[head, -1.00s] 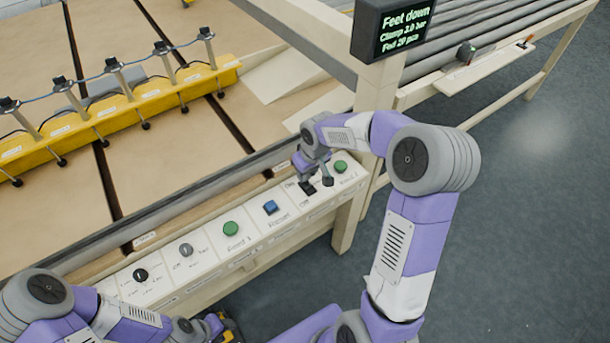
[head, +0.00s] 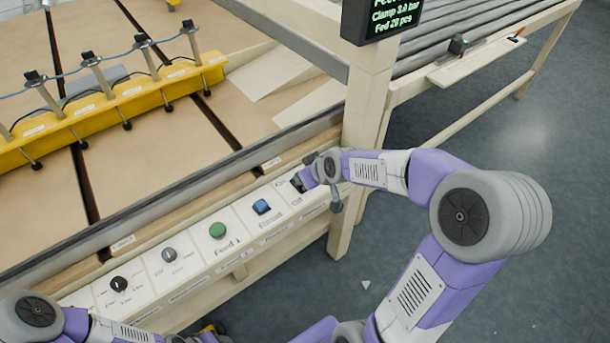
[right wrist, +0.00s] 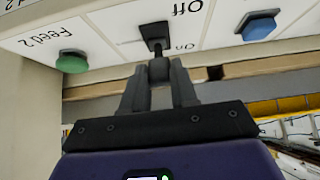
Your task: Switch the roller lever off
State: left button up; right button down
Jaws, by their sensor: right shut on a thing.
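The black lever (right wrist: 154,34) stands on a pale control panel between "Off" and "On" labels in the right wrist view. Its knob (right wrist: 159,69) lies between the fingers of my right gripper (right wrist: 160,82), which is shut on it. I cannot tell clearly which way the lever leans. In the head view my right gripper (head: 300,182) is at the right end of the panel, covering most of the lever. My left arm enters at the lower left; its gripper is not visible.
The panel also carries a blue button (head: 261,207), a green Feed 1 button (head: 217,230) and two dark knobs. A green Feed 2 button (right wrist: 71,61) sits beside the lever. A post (head: 367,90) with a display (head: 385,17) rises close to my right arm.

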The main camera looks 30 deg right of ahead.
jog(key=shift+s+f, duration=0.15)
jog(key=shift+f, duration=0.05)
jog(key=c, duration=0.9)
grip_release()
jog(key=shift+r, duration=0.1)
jog(key=shift+r, duration=0.25)
jog(key=p+v, duration=0.2)
jog(key=v, duration=0.5)
jog(key=shift+s, duration=0.1)
